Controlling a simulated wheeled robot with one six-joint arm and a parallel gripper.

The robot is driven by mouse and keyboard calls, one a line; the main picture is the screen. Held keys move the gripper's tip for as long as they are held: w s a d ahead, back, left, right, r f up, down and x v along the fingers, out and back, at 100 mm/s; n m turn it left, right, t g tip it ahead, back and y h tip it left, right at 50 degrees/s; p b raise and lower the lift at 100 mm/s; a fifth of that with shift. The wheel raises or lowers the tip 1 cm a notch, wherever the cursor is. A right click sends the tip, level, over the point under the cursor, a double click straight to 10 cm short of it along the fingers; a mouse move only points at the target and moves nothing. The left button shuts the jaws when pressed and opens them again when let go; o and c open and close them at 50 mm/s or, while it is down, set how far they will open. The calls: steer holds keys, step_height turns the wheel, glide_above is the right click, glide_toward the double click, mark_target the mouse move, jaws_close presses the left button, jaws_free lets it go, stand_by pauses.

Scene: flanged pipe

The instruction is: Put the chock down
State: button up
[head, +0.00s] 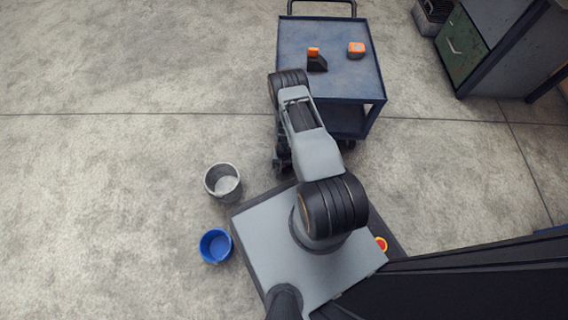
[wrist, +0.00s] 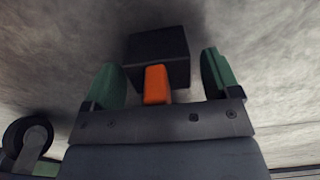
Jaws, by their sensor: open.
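A black chock with an orange grip (wrist: 158,50) shows in the wrist view, resting on the concrete floor as far as I can tell. My gripper (wrist: 158,62) is open, with its green fingers on either side of the chock and clear gaps beside the orange grip. In the head view my arm reaches down beside the cart's left side and hides this chock and my fingers. A second black chock with an orange grip (head: 317,63) stands on the blue cart's top (head: 335,80).
An orange and grey item (head: 356,49) lies on the cart. A dark wheel (wrist: 27,138) shows at lower left in the wrist view. A grey bucket (head: 223,182) and a blue bucket (head: 215,246) stand by my base. A green-fronted cabinet (head: 462,45) stands at upper right. Floor at left is clear.

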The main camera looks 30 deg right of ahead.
step_height(320, 180, up, 12)
steer(key=p, duration=0.6)
stand_by(0.4)
